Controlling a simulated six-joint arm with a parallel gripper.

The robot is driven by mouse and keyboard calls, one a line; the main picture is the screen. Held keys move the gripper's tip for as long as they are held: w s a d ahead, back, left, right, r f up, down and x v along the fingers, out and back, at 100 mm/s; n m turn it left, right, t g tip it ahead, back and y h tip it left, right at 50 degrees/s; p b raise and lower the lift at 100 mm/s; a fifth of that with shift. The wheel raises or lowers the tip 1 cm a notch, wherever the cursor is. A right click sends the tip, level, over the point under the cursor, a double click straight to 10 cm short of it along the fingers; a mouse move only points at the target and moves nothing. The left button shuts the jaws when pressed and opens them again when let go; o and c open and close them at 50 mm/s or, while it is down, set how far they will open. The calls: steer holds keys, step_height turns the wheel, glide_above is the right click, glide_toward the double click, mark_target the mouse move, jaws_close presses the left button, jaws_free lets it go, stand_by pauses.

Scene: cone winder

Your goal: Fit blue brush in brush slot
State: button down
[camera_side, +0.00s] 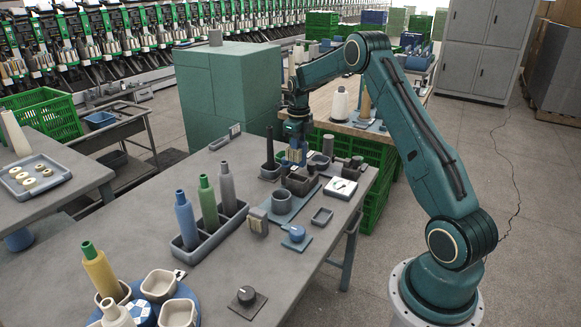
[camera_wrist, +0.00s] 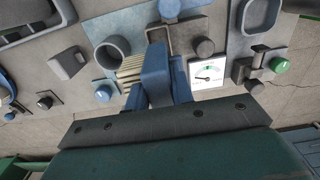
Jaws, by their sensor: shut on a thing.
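My gripper (camera_side: 294,148) is over the far part of the grey workbench and points down. It is shut on the blue brush (camera_wrist: 155,72), which has a blue body and pale ribbed bristles in the wrist view. In the side view the bristles show as a pale patch at the gripper's tip. An open rectangular holder (camera_side: 299,183) lies just below the gripper and looks like the brush slot. It also shows in the wrist view (camera_wrist: 174,27), partly hidden by the brush. I cannot tell whether the brush touches the holder.
A round cup (camera_side: 281,201) stands beside the holder, with a dial gauge (camera_side: 341,188) on the other side. A grey brush-like block (camera_side: 257,221) and a blue knob (camera_side: 297,233) are nearer. A tray (camera_side: 222,229) holds blue, green and grey cones.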

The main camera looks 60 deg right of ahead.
mark_target(298, 165)
steer(key=shift+f, duration=0.15)
steer(key=shift+f, duration=1.7)
steer(key=shift+f, duration=1.7)
stand_by(1.9)
steer(key=c, duration=0.7)
jaws_free()
steer(key=shift+o, duration=0.2)
steer(key=shift+r, duration=0.15)
steer(key=shift+r, duration=3.9)
